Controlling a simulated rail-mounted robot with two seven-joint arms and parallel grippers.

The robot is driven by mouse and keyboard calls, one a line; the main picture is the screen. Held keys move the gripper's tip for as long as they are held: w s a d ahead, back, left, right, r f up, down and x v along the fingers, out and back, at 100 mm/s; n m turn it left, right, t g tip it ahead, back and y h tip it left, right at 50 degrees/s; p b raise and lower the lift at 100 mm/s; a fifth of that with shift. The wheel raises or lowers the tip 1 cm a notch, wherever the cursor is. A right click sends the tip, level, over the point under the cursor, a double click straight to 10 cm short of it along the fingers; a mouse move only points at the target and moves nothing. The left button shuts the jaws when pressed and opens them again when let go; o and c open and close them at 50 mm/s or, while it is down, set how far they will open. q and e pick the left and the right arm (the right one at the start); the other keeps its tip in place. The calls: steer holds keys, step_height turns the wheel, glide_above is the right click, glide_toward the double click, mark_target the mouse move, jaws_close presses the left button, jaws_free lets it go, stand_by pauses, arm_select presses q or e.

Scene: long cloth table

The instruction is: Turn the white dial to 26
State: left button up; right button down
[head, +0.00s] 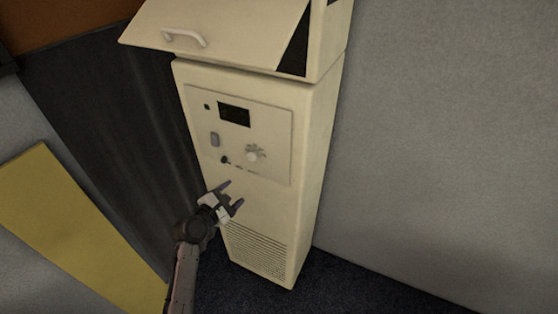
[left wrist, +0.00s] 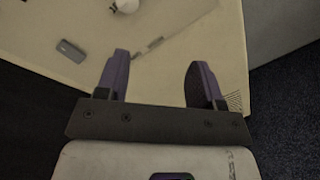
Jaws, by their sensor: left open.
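The white dial (head: 254,153) is on the control panel (head: 270,120) on the front of a cream cabinet (head: 310,150). In the left wrist view the dial (left wrist: 126,5) shows at the top edge, partly cut off. My left gripper (head: 232,194) is open and empty, below the dial and apart from it. In the left wrist view its two fingers (left wrist: 156,78) are spread with nothing between them. The dial's markings are too small to read. My right gripper is not in view.
The panel has a dark display (head: 234,114), a grey switch (head: 215,140) and a small black knob (head: 225,160). A tilted lid with a handle (head: 184,37) tops the cabinet. A grey wall (head: 450,130) stands right; a vent (head: 258,252) is low on the front.

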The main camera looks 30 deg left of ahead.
arm_select(q)
step_height(320, 180, up, 2)
steer(key=a+n+t+y, duration=0.1)
steer(key=a+n, duration=0.1)
steer(key=n, duration=0.8)
glide_toward(251, 157)
steer(key=shift+t+y, duration=0.3)
steer(key=shift+y, duration=0.1)
steer(key=w, duration=0.7)
steer(key=shift+w+a+f, duration=0.1)
steer(key=shift+a+f, duration=0.1)
steer(key=shift+f, duration=0.1)
steer(key=shift+w+a, duration=0.1)
steer(key=shift+w, duration=0.75)
steer(key=c, duration=0.9)
